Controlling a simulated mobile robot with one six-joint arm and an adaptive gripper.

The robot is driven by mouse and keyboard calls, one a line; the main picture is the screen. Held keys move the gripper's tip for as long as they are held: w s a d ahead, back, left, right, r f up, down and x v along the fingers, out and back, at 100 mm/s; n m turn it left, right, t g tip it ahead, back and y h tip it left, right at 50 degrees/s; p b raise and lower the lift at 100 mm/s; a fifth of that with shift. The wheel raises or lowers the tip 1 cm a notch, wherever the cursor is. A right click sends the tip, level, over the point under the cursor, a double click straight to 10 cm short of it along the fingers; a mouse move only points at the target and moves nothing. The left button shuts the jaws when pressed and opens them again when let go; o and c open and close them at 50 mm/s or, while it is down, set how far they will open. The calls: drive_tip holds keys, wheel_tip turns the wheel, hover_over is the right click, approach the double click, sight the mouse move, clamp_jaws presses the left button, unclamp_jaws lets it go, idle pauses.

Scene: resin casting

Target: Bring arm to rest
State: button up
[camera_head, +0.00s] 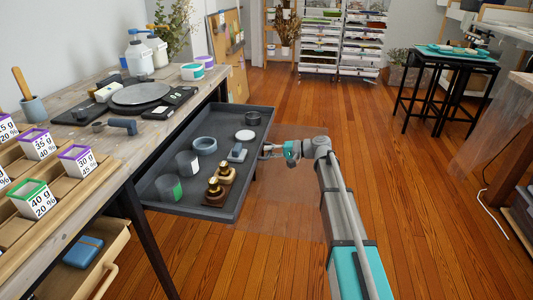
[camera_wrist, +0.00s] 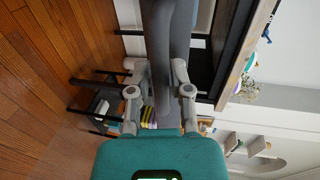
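My arm reaches forward from the lower right in the head view. My gripper (camera_head: 268,151) is beside the right rim of a dark grey tray (camera_head: 249,171), at about rim height. In the wrist view, my gripper (camera_wrist: 157,68) has its two fingers spread apart. A dark grey band, apparently the tray's edge (camera_wrist: 157,25), runs between or just beyond the fingers. I cannot tell whether they touch it. No loose object shows between the fingers.
The tray holds two brass-coloured bottles (camera_head: 220,184), cups, a grey ring (camera_head: 205,145) and a white disc (camera_head: 245,135). A wooden workbench (camera_head: 115,140) with labelled boxes stands left. An open drawer (camera_head: 92,262) is lower left. Open wooden floor (camera_head: 440,235) lies right.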

drive_tip(key=shift+o, duration=1.2)
drive_tip(key=shift+s+a, duration=0.1)
drive_tip(key=shift+s, duration=0.05)
drive_tip(key=shift+s, duration=0.1)
